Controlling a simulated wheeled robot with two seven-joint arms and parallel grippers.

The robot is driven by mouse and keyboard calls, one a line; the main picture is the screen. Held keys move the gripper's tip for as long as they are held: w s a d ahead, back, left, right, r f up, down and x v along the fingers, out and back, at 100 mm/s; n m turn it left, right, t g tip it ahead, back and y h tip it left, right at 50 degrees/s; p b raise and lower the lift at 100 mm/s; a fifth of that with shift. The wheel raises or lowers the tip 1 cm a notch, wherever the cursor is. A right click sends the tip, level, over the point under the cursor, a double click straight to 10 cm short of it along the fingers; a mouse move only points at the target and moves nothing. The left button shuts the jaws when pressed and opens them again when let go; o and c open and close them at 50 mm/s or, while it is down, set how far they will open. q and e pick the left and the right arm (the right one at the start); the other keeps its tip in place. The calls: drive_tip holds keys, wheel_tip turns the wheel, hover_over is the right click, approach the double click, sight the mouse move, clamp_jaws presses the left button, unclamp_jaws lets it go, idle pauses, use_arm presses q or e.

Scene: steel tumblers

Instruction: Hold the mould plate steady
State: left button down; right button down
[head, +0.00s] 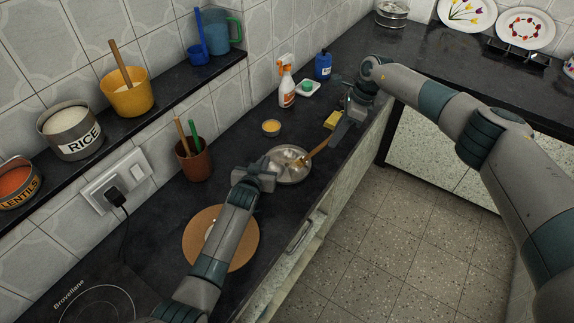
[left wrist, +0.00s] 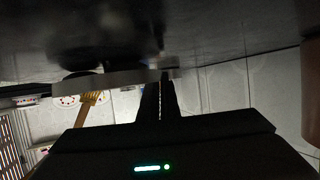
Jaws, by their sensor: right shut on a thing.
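The round steel mould plate (head: 291,177) with shallow cups lies on the dark counter. My left gripper (head: 262,172) is at its near left rim. In the left wrist view its fingers (left wrist: 159,85) are close together against the plate's edge (left wrist: 60,88), with only a thin gap. They look shut on the rim, though the contact is dark. My right gripper (head: 333,137) is shut on the upper end of a wooden brush (head: 316,151), which slants down to the plate. The brush also shows in the left wrist view (left wrist: 88,108).
A brown round board (head: 245,240) lies under my left arm. A small yellow bowl (head: 271,127), a yellow sponge (head: 331,120), a spray bottle (head: 286,85) and a utensil pot (head: 194,160) stand behind. The counter's front edge runs close to the plate's right.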

idle(0.4)
drive_tip(key=shift+w+a+f, duration=0.1)
drive_tip(key=shift+w+a, duration=0.5)
drive_tip(key=shift+a, duration=0.25)
drive_tip(key=shift+w+a+f, duration=0.1)
drive_tip(key=shift+w+a, duration=0.45)
drive_tip(key=shift+a, duration=0.25)
drive_tip(key=shift+d, duration=0.1)
drive_tip(key=shift+s+d+f, duration=0.1)
drive_tip(key=shift+s+d, duration=0.55)
drive_tip(key=shift+d, duration=0.2)
drive_tip(key=shift+s+d+f, duration=0.1)
drive_tip(key=shift+s+d, duration=0.5)
drive_tip(key=shift+d, duration=0.25)
drive_tip(key=shift+d, duration=0.15)
drive_tip(key=shift+s+d+f, duration=0.1)
drive_tip(key=shift+s+d, duration=0.45)
drive_tip(key=shift+d, duration=0.25)
drive_tip(key=shift+s+d, duration=0.5)
drive_tip(key=shift+d, duration=0.3)
drive_tip(key=shift+a, duration=0.15)
drive_tip(key=shift+w+a, duration=0.6)
drive_tip(key=shift+a, duration=0.25)
drive_tip(key=shift+w+a, duration=0.55)
drive_tip(key=shift+a, duration=0.3)
